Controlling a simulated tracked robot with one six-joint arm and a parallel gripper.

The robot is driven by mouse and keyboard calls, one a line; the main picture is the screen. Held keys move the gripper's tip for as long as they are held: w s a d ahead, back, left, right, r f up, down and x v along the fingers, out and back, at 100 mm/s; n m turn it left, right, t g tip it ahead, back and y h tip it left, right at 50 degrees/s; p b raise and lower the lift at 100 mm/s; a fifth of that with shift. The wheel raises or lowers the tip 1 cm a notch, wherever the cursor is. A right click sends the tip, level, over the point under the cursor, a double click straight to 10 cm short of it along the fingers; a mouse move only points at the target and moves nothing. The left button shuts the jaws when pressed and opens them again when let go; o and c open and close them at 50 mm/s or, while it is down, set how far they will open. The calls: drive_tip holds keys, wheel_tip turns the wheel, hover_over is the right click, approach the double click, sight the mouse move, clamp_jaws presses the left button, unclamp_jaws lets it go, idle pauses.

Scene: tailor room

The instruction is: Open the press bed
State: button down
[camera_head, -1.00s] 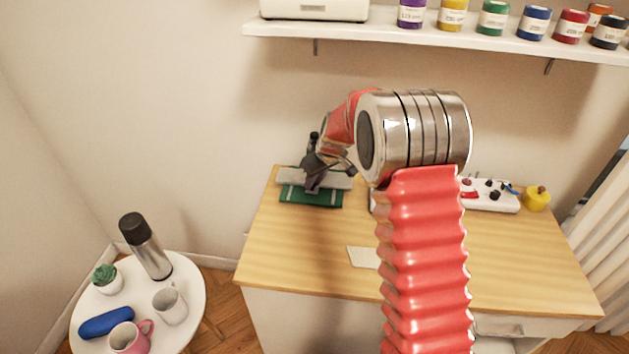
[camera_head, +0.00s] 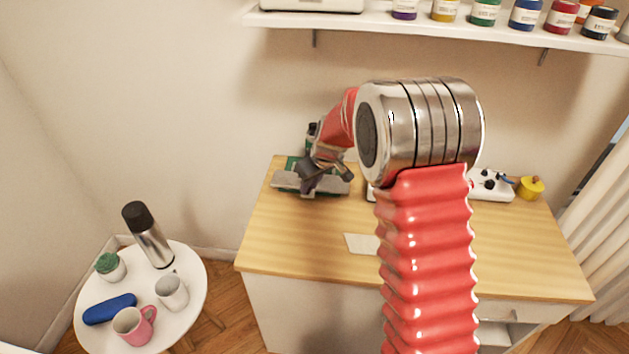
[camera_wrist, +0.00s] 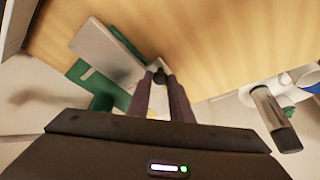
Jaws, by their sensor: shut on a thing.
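The press (camera_head: 290,182) stands at the back left of the wooden table, with a grey plate in front and a green part (camera_head: 293,163) behind it. In the wrist view, the grey plate (camera_wrist: 98,45) and the green part (camera_wrist: 98,84) lie beside my fingers, at the upper left. My gripper (camera_head: 309,187) is at the press, and its fingers (camera_wrist: 157,72) are shut on part of it. The gripped part is mostly hidden between the fingertips, so I cannot tell its exact shape.
The wooden table (camera_head: 300,245) is mostly clear in front, with a pale card (camera_head: 361,244). A white device (camera_head: 492,188) and a yellow pot (camera_head: 530,188) stand right. A round side table (camera_head: 195,285) holds a flask (camera_head: 148,235) and mugs. A shelf (camera_head: 420,29) hangs above.

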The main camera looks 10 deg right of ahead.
drive_tip(key=c, duration=1.6)
unclamp_jaws()
drive_tip(key=v, duration=1.3)
drive_tip(key=shift+s+d+r, duration=0.1)
drive_tip(key=shift+s+r, duration=0.15)
drive_tip(key=shift+r, duration=0.05)
